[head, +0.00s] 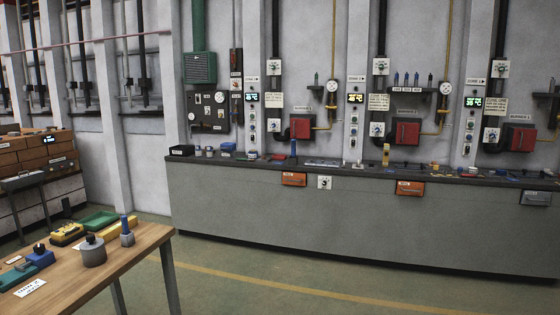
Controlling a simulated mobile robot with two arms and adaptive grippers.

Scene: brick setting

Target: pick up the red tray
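I cannot make out a red tray for certain. Small reddish items (278,157) lie on the long grey counter (340,210), too small to identify. Red boxes (300,128) are mounted on the wall above the counter. A green tray (97,221) lies on the wooden table (135,246) at the lower left. Neither of my grippers is in view.
The wooden table also holds a grey pot (93,252), a blue-handled block (127,235), a yellow device (67,235) and a blue block (40,260). A dark bench (42,183) stands at the left. The floor (290,280) before the counter is clear.

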